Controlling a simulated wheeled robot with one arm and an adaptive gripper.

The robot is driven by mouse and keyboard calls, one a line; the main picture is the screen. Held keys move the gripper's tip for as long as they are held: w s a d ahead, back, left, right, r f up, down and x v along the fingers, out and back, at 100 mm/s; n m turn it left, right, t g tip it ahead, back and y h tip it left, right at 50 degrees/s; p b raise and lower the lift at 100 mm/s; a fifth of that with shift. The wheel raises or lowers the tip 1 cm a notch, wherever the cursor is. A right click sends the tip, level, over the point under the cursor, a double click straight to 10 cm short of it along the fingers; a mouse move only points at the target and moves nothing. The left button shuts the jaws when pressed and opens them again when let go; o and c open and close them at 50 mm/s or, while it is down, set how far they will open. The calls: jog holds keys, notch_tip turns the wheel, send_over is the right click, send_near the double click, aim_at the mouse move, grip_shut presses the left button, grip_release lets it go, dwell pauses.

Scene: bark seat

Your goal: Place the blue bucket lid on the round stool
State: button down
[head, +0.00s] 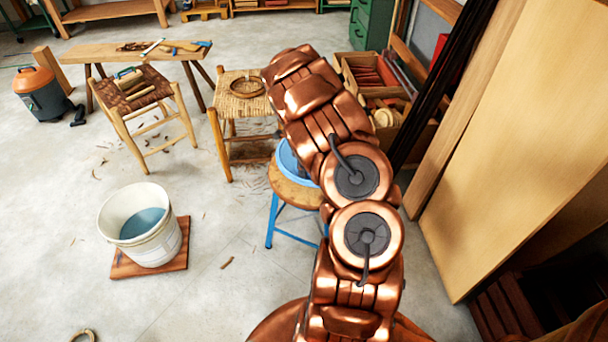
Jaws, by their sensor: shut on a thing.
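The blue bucket lid (286,160) shows only its left part, at the back of the round stool's seat. My copper arm hides the rest of it. I cannot tell whether it rests on the seat or is held just above it. The round stool (292,193) has a wooden seat and blue legs, and its right side is behind my arm. My gripper is hidden behind my arm links, so its hold cannot be seen.
A white bucket (153,241) of bluish liquid stands on a wooden board (171,263) at the left. Two woven stools (141,93) (240,101), a bench (143,56) and a vacuum (44,97) stand behind. Large wooden panels (510,150) lean at the right. Floor between bucket and stool is mostly clear.

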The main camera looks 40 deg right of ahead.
jog(key=shift+w+d, duration=0.25)
jog(key=shift+d, duration=0.15)
jog(key=shift+f, duration=1.75)
jog(key=shift+f, duration=0.15)
jog(key=c, duration=1.2)
grip_release()
